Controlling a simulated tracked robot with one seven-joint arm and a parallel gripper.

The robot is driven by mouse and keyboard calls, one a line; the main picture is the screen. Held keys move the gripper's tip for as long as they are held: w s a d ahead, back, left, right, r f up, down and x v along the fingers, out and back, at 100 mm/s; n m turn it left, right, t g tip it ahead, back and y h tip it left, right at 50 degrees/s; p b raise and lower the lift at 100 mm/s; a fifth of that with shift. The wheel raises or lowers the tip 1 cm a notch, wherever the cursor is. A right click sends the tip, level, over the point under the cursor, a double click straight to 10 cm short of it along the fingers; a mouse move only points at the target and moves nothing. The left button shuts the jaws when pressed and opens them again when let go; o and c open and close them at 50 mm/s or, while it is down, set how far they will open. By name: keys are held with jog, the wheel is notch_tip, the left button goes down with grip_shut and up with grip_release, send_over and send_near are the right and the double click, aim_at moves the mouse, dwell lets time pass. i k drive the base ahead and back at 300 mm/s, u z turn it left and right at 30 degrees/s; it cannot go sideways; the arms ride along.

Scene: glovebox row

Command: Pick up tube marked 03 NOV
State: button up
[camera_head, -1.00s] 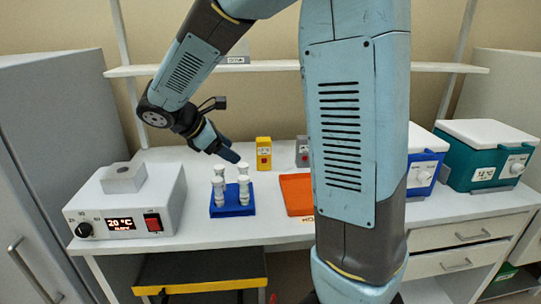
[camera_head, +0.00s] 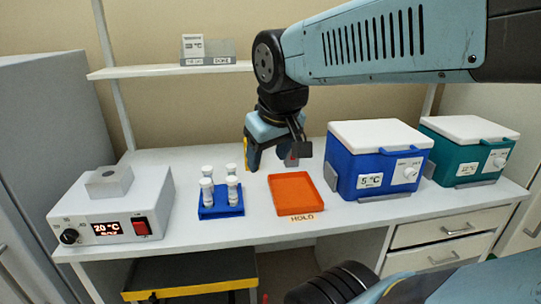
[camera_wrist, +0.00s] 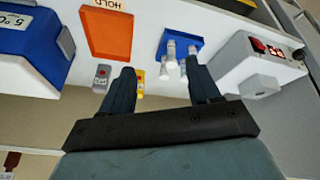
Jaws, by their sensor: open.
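Several white capped tubes (camera_head: 207,190) stand upright in a blue rack (camera_head: 222,212) on the bench, left of the orange tray. Their markings are too small to read, so I cannot tell which is 03 NOV. My gripper (camera_head: 273,160) is open and empty, above the back of the bench, right of the rack and behind the tray. In the wrist view my gripper (camera_wrist: 160,70) shows both fingers apart. The tubes (camera_wrist: 170,52) and rack (camera_wrist: 187,42) appear beyond the fingertips, partly hidden by the right finger.
The orange tray (camera_head: 292,192) labelled HOLD lies right of the rack. A white heater box (camera_head: 105,205) reading 20 °C stands left. A blue cooler (camera_head: 345,165) and a teal cooler (camera_head: 450,152) stand right. A yellow block (camera_wrist: 139,82) and grey block (camera_wrist: 102,76) sit near my fingers.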

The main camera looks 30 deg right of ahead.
aim_at(232, 181)
jog(key=u, duration=0.85)
jog(key=i, duration=0.1)
jog(key=z, duration=2.9)
jog(key=k, duration=1.1)
jog(key=u, duration=0.3)
